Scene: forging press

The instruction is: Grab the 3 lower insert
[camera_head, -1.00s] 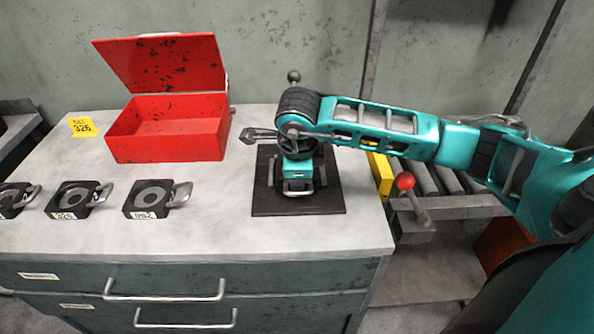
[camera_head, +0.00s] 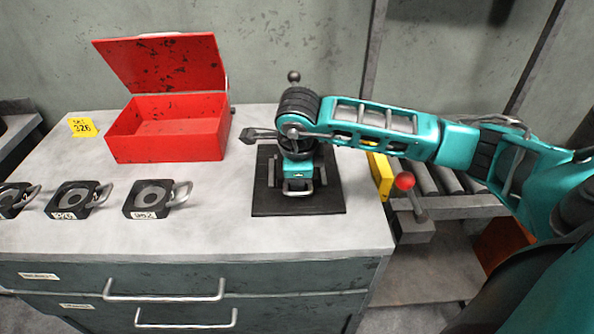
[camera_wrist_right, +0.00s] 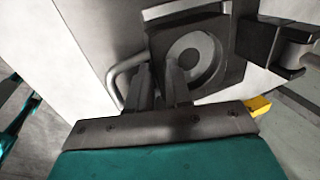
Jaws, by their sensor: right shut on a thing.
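In the head view my right gripper (camera_head: 298,166) points down over a black base plate (camera_head: 320,203), and its fingers are hidden there. A small U-shaped silver handle (camera_head: 298,189) shows just in front of it. In the right wrist view the two fingers (camera_wrist_right: 160,85) are shut on the bent metal handle (camera_wrist_right: 125,72) of a dark square insert with a round ring (camera_wrist_right: 190,58). Three similar black inserts with handles stand in a row at left: one (camera_head: 153,199), another (camera_head: 73,200), and one cut by the edge (camera_head: 12,200). Their labels are not clearly readable. My left gripper is out of view.
An open red box (camera_head: 168,140) stands at the back of the table (camera_head: 230,235), beside a yellow tag reading 326 (camera_head: 82,127). A red-knobbed lever (camera_head: 404,181) and rollers are right of the table. The table between inserts and plate is clear.

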